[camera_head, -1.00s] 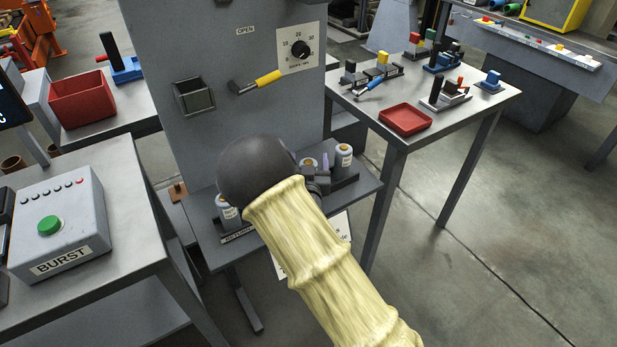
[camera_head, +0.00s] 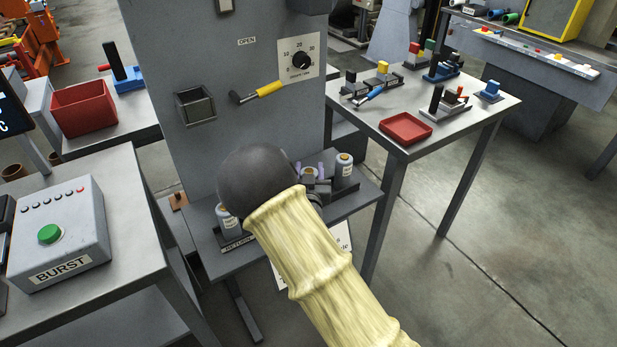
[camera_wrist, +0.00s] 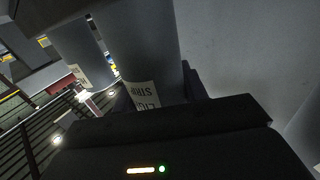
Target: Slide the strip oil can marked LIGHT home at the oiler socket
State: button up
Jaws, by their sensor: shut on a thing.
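My gripper (camera_head: 309,174) is at the shelf on the front of the grey machine, partly hidden behind my dark wrist and pale sleeve. It is shut on a grey can (camera_wrist: 143,50), whose pale label reads in part LIGHT and STRIP, upside down in the wrist view. The can's top (camera_head: 308,171) shows between lilac finger parts in the head view. Its lower end and the oiler socket are hidden, so I cannot tell how it is seated.
One other can (camera_head: 344,168) stands at the shelf's right end and another (camera_head: 228,220) at its left, near the RETURN label (camera_head: 238,243). The machine's upright face (camera_head: 225,140) rises behind. A yellow-handled lever (camera_head: 268,89) is above. Open floor lies to the right.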

notch_tip(320, 180, up, 10)
jog(key=shift+f+p, duration=0.1)
jog(key=shift+p, duration=0.35)
jog(key=shift+a, duration=0.1)
dwell(0.3)
